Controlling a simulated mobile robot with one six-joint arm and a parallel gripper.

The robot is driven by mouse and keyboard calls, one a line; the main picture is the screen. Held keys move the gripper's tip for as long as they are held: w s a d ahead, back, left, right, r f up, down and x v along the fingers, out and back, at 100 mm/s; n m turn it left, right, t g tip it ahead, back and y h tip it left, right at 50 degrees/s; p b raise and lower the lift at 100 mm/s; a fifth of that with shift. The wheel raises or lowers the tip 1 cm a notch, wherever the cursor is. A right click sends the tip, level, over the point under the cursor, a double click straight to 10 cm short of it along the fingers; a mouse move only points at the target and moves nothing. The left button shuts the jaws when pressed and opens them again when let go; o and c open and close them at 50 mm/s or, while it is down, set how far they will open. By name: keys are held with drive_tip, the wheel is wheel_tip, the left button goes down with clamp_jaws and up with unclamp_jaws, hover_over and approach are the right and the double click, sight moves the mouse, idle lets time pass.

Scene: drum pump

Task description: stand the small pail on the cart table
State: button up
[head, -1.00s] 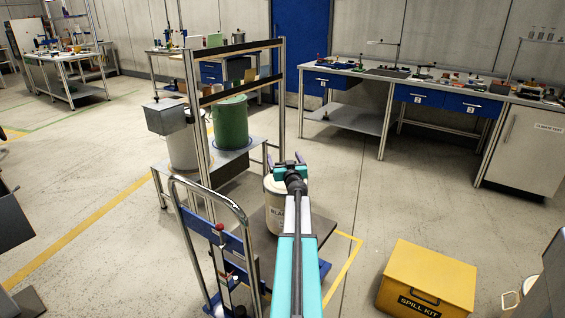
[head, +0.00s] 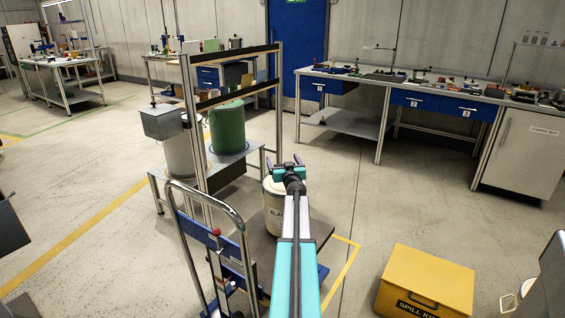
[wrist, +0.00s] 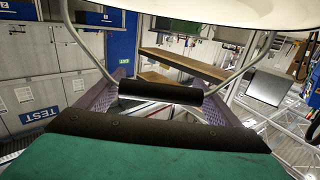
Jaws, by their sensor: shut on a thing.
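The small pail (head: 273,212) is white with dark lettering, partly hidden behind my arm in the head view. My gripper (head: 284,163) is above its rim. In the wrist view the pail's pale rim (wrist: 215,10) crosses the top, and its wire bail runs to a black handle grip (wrist: 160,92). The jaws (wrist: 162,102) are shut on this grip. The cart table (head: 318,236) is a dark flat top under and around the pail in the head view. I cannot tell whether the pail's base touches it.
The cart's chrome push handle (head: 237,222) rises at front left. A yellow spill kit box (head: 425,280) stands on the floor at right. Open floor lies beyond it.

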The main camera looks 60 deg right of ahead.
drive_tip(key=shift+w+d+r, duration=0.1)
drive_tip(key=shift+w+d, duration=0.05)
drive_tip(key=shift+d, duration=0.15)
drive_tip(key=shift+a+f+b, duration=0.1)
drive_tip(key=shift+f+b, duration=0.9)
drive_tip(key=shift+f, duration=0.65)
drive_tip(key=o, duration=1.9)
drive_tip(key=shift+f, duration=0.15)
drive_tip(key=shift+o, duration=0.2)
drive_tip(key=shift+s+a, duration=0.15)
drive_tip(key=shift+s, duration=0.1)
drive_tip(key=shift+p+v, duration=0.55)
drive_tip(key=shift+v, duration=4.55)
drive_tip(key=shift+s+a, duration=0.5)
drive_tip(key=shift+a, duration=0.05)
drive_tip(key=shift+s, duration=0.1)
